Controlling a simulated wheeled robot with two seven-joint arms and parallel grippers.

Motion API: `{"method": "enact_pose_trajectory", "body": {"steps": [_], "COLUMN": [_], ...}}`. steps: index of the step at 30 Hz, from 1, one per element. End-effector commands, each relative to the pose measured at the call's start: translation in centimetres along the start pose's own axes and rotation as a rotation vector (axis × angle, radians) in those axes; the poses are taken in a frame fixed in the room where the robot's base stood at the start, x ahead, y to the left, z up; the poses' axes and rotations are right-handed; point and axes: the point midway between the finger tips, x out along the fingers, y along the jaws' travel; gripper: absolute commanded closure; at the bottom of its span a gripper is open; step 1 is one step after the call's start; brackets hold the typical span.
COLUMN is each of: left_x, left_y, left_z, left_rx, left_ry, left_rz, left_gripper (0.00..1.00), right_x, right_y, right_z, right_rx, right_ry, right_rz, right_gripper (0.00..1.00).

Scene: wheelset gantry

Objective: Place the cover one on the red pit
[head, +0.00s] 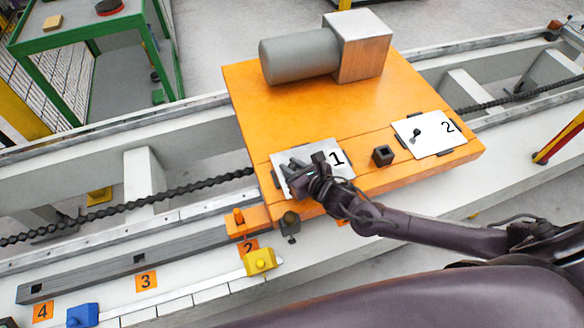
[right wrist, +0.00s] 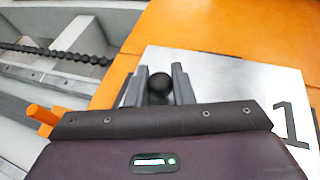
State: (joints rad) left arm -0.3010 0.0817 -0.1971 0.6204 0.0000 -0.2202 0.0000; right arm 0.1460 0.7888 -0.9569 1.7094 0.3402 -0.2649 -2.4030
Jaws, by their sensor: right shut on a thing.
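Cover one (head: 308,152) is a pale metal plate marked 1, lying on the orange gantry deck. It also shows in the right wrist view (right wrist: 228,70). My right gripper (head: 292,170) is over its left part. In the right wrist view, the two fingers (right wrist: 160,75) are closed on either side of the cover's round black knob (right wrist: 158,87). The plate appears flat on the deck; what lies under it is hidden. A red round thing (head: 109,5) sits on the green-framed table at the upper left; I cannot tell whether it is the red pit. My left gripper is not seen.
Cover two (head: 432,143), with a black knob, lies to the right on the deck (head: 270,110). A small dark square socket (head: 382,155) stands between the covers. A grey motor (head: 300,55) stands behind. A yellow block (head: 260,261) and blue block (head: 82,315) sit on the front rail.

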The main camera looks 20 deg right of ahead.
Motion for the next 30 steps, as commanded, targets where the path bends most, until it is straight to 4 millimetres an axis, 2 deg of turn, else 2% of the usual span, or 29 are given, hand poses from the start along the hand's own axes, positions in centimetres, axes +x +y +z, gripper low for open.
{"method": "enact_pose_trajectory", "body": {"steps": [3, 14, 15, 19, 30], "left_x": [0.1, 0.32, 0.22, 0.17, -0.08], "left_y": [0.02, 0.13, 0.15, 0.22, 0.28], "left_z": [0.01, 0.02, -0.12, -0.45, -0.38], "left_rx": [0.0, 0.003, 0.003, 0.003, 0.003], "left_ry": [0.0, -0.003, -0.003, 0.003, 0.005], "left_rz": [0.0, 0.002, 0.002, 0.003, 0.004], "left_gripper": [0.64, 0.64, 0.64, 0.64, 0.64], "right_x": [0.35, 0.47, 0.43, 0.42, 0.13], "right_y": [0.01, -0.03, -0.02, -0.02, -0.04], "right_z": [-0.68, -0.95, -0.98, -0.96, -0.65], "right_rx": [0.0, 0.0, 0.0, 0.0, 0.0], "right_ry": [-0.003, -0.003, -0.001, -0.001, 0.0], "right_rz": [0.0, -0.001, 0.0, 0.0, -0.001], "right_gripper": [1.0, 1.0, 0.75, 0.58, 0.57]}}
